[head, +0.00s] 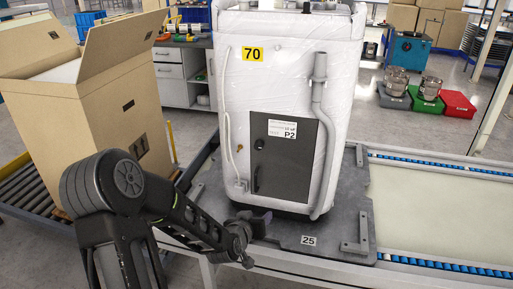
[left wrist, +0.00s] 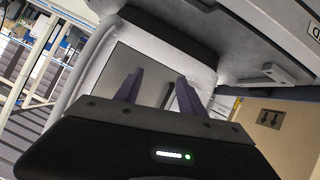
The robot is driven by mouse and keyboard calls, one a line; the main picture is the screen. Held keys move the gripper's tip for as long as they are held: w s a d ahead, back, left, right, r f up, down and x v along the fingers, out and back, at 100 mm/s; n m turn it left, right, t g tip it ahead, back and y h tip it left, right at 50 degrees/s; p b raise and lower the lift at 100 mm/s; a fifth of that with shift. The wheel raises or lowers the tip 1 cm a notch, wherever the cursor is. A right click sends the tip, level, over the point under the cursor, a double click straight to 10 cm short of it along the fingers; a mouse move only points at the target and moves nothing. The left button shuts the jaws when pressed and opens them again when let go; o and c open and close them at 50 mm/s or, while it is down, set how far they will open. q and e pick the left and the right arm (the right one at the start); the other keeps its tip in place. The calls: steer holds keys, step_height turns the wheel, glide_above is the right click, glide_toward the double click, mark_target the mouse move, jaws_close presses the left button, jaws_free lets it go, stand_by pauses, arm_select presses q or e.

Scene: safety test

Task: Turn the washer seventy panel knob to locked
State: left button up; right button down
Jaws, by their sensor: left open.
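The washer (head: 285,90) is a white, plastic-wrapped unit with a yellow "70" label, upright on a dark pallet plate. Its dark grey panel (head: 287,165), with a white "P2" label, is on the lower front. A small dark upright knob (head: 257,180) sits at the panel's left side. In the left wrist view the panel (left wrist: 130,65) and the dark knob (left wrist: 171,95) appear beyond my fingers. My left gripper (head: 258,222) is open and empty, low in front of the washer, below the panel. Its two purplish fingers (left wrist: 158,88) stand apart, not touching the knob.
A large open cardboard box (head: 105,115) stands left of the washer, close to my left arm. The dark plate (head: 345,235), labelled "25", rests on a conveyor (head: 440,210) with blue rollers. Coloured bins (head: 428,101) lie at the back right. The conveyor's right side is clear.

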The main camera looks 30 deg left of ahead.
arm_select(q)
steer(key=w+a+r+t+y, duration=0.2)
steer(key=a+r, duration=0.2)
steer(key=r, duration=0.4)
steer(key=m+t+y, duration=0.1)
steer(key=m+t, duration=0.1)
steer(key=t, duration=0.1)
glide_toward(258, 146)
steer(key=shift+w+a, duration=0.15)
steer(key=shift+w, duration=0.2)
steer(key=p+x, duration=0.1)
steer(key=x, duration=0.6)
steer(key=shift+w+a+p, duration=0.15)
steer(key=shift+w+p, duration=0.2)
steer(key=shift+w, duration=0.05)
steer(key=shift+c, duration=0.4)
jaws_close()
